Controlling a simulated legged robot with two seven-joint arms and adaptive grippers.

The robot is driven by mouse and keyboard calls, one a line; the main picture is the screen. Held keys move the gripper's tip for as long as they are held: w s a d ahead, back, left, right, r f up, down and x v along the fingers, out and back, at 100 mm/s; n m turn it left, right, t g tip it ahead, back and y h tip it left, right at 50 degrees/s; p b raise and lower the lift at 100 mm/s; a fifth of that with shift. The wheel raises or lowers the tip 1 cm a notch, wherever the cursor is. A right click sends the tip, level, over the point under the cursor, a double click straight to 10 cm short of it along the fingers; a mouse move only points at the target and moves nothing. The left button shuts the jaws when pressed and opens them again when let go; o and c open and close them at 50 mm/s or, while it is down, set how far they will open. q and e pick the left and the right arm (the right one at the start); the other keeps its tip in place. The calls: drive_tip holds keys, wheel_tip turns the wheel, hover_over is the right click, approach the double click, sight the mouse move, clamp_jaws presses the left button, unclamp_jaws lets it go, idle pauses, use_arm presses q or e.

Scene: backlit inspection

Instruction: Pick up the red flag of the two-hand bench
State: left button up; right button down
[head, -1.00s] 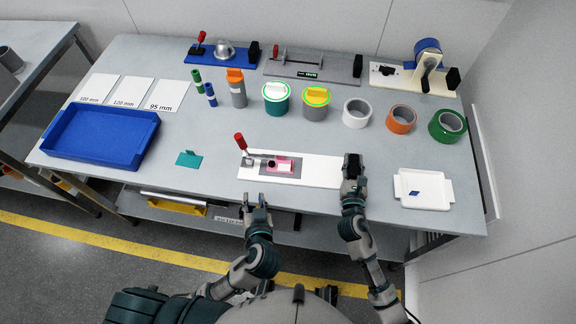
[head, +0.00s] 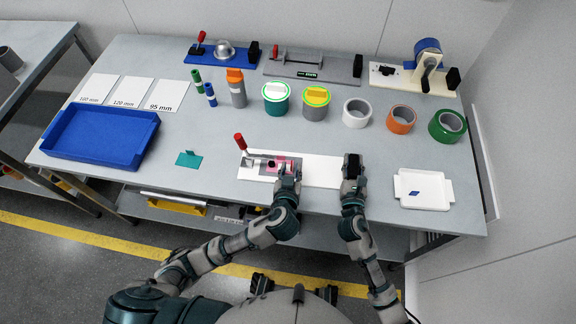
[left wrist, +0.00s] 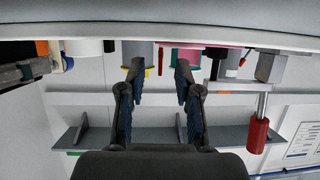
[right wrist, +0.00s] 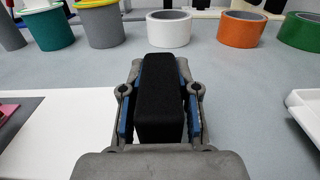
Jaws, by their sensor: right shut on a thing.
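The two-hand bench is a white plate (head: 322,172) with a red-knobbed lever (head: 239,141) at its left end. The lever's red knob (left wrist: 258,135) is to the right. My right gripper (right wrist: 160,100) is shut on a black block (right wrist: 161,85) at the plate's right end.
A white tray (head: 425,203) with a small blue piece stands to the right. A teal piece (head: 188,159) and a blue tray (head: 60,158) are to the left. Tape rolls (head: 401,119) and lidded cans (head: 276,106) stand behind. Bare tabletop lies between teal piece and plate.

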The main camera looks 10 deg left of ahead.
use_arm(q)
drive_tip(key=shift+x, duration=0.8)
use_arm(e)
drive_tip(key=shift+f, duration=0.3)
use_arm(q)
drive_tip(key=shift+f, duration=0.1)
clamp_jaws()
wheel_tip(320, 180, up, 10)
drive_tip(key=shift+r, duration=0.1)
use_arm(e)
drive_tip(key=shift+s, duration=0.1)
drive_tip(key=c, duration=0.8)
unclamp_jaws()
drive_tip(key=shift+o, duration=0.2)
